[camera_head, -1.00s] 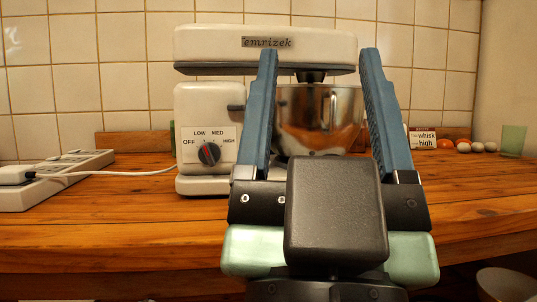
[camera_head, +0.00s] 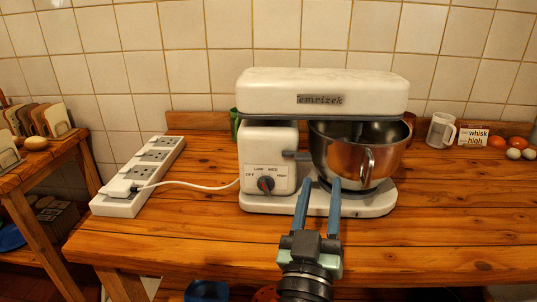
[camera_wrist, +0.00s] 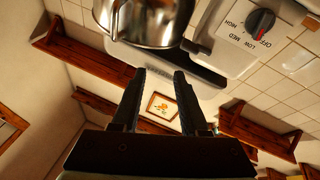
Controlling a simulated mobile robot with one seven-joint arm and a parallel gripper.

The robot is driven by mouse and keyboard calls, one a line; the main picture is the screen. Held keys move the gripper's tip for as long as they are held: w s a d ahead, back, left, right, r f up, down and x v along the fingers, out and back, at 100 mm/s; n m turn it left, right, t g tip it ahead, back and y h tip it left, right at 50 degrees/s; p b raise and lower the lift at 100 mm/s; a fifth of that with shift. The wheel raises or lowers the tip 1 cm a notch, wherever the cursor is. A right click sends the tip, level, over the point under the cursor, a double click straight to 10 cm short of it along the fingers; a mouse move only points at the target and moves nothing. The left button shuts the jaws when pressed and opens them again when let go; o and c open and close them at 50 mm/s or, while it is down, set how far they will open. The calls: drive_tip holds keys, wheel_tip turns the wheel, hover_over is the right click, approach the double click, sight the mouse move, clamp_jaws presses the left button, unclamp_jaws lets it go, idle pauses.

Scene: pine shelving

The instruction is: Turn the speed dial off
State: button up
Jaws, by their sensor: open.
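The white stand mixer (camera_head: 322,92) stands on the wooden counter with a steel bowl under its head. Its black speed dial (camera_head: 265,184) with a red pointer sits low on the front, among the labels OFF, LOW, MED and HIGH. The dial (camera_wrist: 260,22) also shows at the top right of the wrist view. My gripper (camera_head: 319,186) is open and empty in front of the mixer, to the right of the dial. In the wrist view, my gripper (camera_wrist: 160,74) has its fingers apart, with nothing between them.
The steel bowl (camera_head: 345,155) is just beyond my fingers. A white power strip (camera_head: 140,175) lies to the left, with a cable (camera_head: 200,186) running to the mixer. The counter front is clear.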

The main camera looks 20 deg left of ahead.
drive_tip(key=s+a+f+n+g+y+p, duration=0.1)
drive_tip(key=a+f+n+g+p, duration=0.15)
drive_tip(key=p, duration=0.55)
drive_tip(key=n+g+y+p, duration=0.1)
drive_tip(key=g+y+p, duration=0.1)
drive_tip(key=p, duration=0.7)
approach(265, 189)
drive_tip(key=b+x, duration=0.6)
drive_tip(key=shift+w+f+b, duration=0.15)
drive_tip(key=shift+b, duration=0.25)
drive_tip(key=shift+x, duration=0.85)
clamp_jaws()
